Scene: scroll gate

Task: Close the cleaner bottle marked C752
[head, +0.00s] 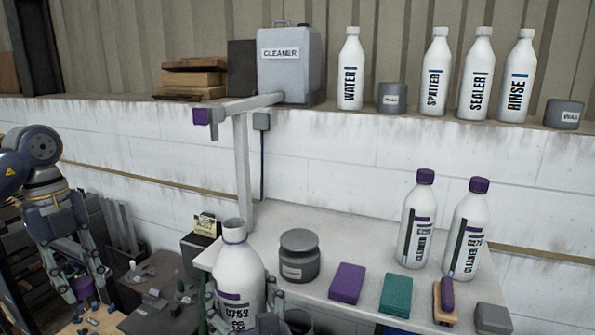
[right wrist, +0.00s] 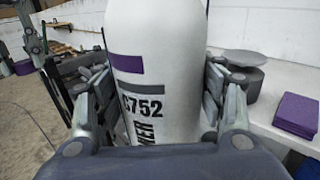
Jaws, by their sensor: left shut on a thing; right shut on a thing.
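The white bottle marked C752 (head: 238,275) stands upright at the bottom of the head view, its neck open at the top with no cap on it. My right gripper (right wrist: 160,95) is shut around its body, one finger on each side; the label C752 shows between the fingers. My left gripper (head: 86,296) is at the lower left, well away from the bottle, pointing down. It is shut on a small purple thing (head: 85,286), which looks like a cap but is mostly hidden by the fingers.
Two purple-capped cleaner bottles (head: 417,222) (head: 467,230) stand on the white table (head: 345,240). A grey jar (head: 299,255), purple sponge (head: 347,283), green sponge (head: 395,294) and brush (head: 445,300) are nearer. A post with an arm (head: 242,165) rises behind the bottle. Clutter surrounds my left gripper.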

